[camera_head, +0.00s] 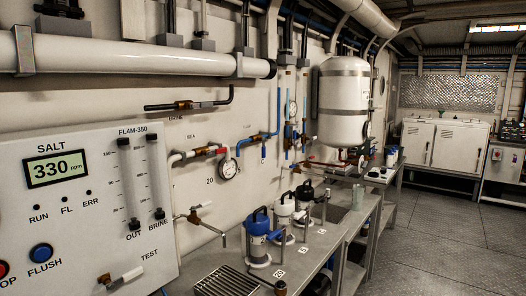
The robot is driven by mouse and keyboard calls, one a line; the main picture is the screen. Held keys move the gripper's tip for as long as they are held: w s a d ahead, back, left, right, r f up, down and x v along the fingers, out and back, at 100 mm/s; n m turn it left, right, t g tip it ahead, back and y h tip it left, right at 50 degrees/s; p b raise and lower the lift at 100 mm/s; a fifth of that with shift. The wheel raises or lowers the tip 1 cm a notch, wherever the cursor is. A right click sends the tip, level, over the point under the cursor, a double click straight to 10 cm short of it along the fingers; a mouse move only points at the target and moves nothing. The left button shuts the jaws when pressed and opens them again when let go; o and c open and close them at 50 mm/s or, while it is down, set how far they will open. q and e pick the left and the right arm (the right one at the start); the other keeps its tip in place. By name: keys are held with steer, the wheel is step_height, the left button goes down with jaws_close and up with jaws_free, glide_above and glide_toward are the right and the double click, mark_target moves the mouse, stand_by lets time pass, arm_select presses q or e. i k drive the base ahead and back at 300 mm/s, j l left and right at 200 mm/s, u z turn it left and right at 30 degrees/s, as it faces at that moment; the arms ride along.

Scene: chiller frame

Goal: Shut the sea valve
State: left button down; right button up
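A small wall label (190,136), too small to read surely but looking like "SEA", sits above a pale pipe with a brass fitting (204,152) and a short red lever (221,150). The lever looks roughly in line with the pipe; its exact angle is hard to tell. A round gauge (228,170) hangs just below it. Neither of my grippers is in view.
A control panel (75,225) reading 330 ppm stands at the left, with a white-handled test tap (127,275). Another tap (200,212) juts from the wall. Blue, white and black canisters stand on the bench (318,245). Open floor (440,250) lies at right.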

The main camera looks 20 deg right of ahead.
mark_target(216, 151)
steer(key=i+j+z, duration=0.1)
steer(key=z, duration=0.3)
steer(key=i+l, duration=0.15)
steer(key=l, duration=0.2)
steer(key=i+l, duration=0.15)
steer(key=l, duration=0.2)
steer(key=i+l, duration=0.1)
steer(key=l, duration=0.25)
steer(key=i+l, duration=0.15)
steer(key=l, duration=0.2)
steer(key=i+l, duration=0.15)
steer(key=l, duration=0.25)
steer(key=i+l, duration=0.15)
steer(key=l, duration=0.2)
steer(key=i+l, duration=0.1)
steer(key=l, duration=0.25)
steer(key=i+l+u, duration=0.1)
steer(key=l+u, duration=0.2)
steer(key=u, duration=0.15)
steer(key=l+u, duration=0.35)
steer(key=u, duration=0.15)
steer(key=i, duration=0.05)
